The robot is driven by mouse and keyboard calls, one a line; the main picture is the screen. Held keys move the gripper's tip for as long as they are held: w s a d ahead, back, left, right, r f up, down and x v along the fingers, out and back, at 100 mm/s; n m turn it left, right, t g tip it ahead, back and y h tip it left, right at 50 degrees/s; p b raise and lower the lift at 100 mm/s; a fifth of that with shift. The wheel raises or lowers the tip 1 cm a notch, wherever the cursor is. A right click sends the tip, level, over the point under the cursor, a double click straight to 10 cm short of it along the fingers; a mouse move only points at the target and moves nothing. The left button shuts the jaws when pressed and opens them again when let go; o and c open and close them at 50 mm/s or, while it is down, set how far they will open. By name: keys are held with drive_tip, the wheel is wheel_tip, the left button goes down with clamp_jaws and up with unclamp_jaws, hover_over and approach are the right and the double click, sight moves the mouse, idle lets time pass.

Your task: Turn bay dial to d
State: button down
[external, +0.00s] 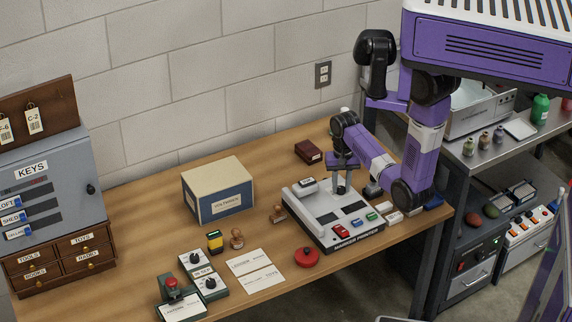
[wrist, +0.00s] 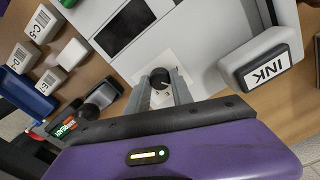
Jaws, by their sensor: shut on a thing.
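The bay dial (wrist: 160,77) is a small black knob with a pale pointer line, on a white plate on top of the grey printer. My gripper (wrist: 163,90) comes down on it from above and is shut on it, with one finger at each side. In the external view my gripper (external: 342,189) stands over the back part of the printer (external: 318,225), and hides the dial there. The letters around the dial are too small or covered to read, so I cannot tell its setting.
An INK block (wrist: 262,68) sits beside the dial in the wrist view. Labelled white blocks (wrist: 43,25) and a blue pad (wrist: 26,95) lie at the other side. A red round object (external: 306,257) and a navy-and-cream box (external: 218,190) stand near the printer.

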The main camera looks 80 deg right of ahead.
sight(341, 187)
drive_tip(key=shift+m, duration=1.6)
drive_tip(key=c, duration=1.1)
unclamp_jaws()
drive_tip(key=shift+r, duration=0.1)
wheel_tip(341, 187, up, 8)
drive_tip(key=shift+f+b, duration=0.15)
drive_tip(key=shift+b, duration=0.2)
